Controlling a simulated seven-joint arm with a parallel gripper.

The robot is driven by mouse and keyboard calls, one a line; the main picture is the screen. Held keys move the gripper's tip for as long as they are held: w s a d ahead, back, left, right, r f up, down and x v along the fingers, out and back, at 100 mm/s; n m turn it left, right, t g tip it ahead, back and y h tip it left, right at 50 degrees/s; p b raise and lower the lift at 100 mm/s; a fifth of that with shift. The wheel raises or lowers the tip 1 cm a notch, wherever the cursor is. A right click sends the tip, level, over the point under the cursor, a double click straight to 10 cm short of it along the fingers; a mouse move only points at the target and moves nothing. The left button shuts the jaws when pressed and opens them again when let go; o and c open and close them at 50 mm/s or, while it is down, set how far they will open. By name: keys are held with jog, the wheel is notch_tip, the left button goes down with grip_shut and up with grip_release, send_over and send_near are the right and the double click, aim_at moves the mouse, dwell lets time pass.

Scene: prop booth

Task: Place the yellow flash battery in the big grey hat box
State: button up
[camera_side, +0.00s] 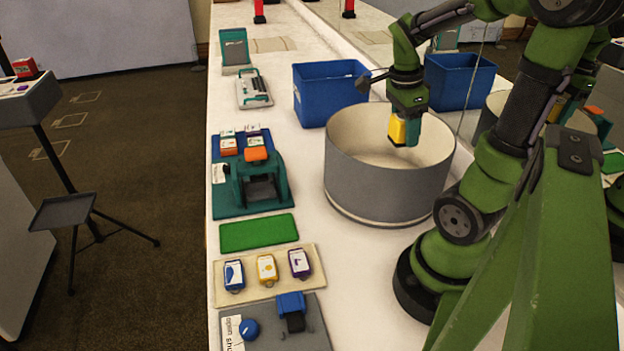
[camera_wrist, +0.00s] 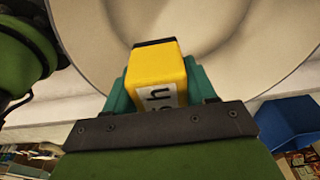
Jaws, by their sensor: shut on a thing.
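My gripper (camera_side: 406,124) is shut on the yellow flash battery (camera_side: 397,131) and holds it over the opening of the big grey hat box (camera_side: 385,183). In the side view the battery hangs low, around the level of the box's rim, above the pale inside. The wrist view shows the yellow battery (camera_wrist: 158,72) with a dark end and a white label, gripped between two teal fingers (camera_wrist: 160,95). Behind it the round pale inside of the hat box (camera_wrist: 225,35) fills the upper part of that view. I cannot tell the battery's exact height above the box floor.
A blue bin (camera_side: 322,97) stands just behind the hat box. To its left are a teal holder (camera_side: 268,195), a green mat (camera_side: 257,233), a beige tray (camera_side: 240,293) with coloured batteries, and a grey panel (camera_side: 318,335) with a blue knob. A mirror runs along the right side.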

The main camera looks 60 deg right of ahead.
aim_at(394, 144)
notch_tip(394, 144, down, 16)
jog(key=shift+r, duration=0.1)
dwell(0.5)
jog(key=o, duration=1.3)
jog(key=shift+f, duration=0.2)
jog(key=r, duration=0.4)
jog(key=w+r, duration=0.1)
jog(key=r, duration=0.3)
jog(key=a+r, duration=0.1)
jog(key=r, duration=0.3)
jog(key=shift+w+a+r, duration=0.1)
jog(key=shift+w, duration=0.05)
jog(key=shift+w, duration=0.1)
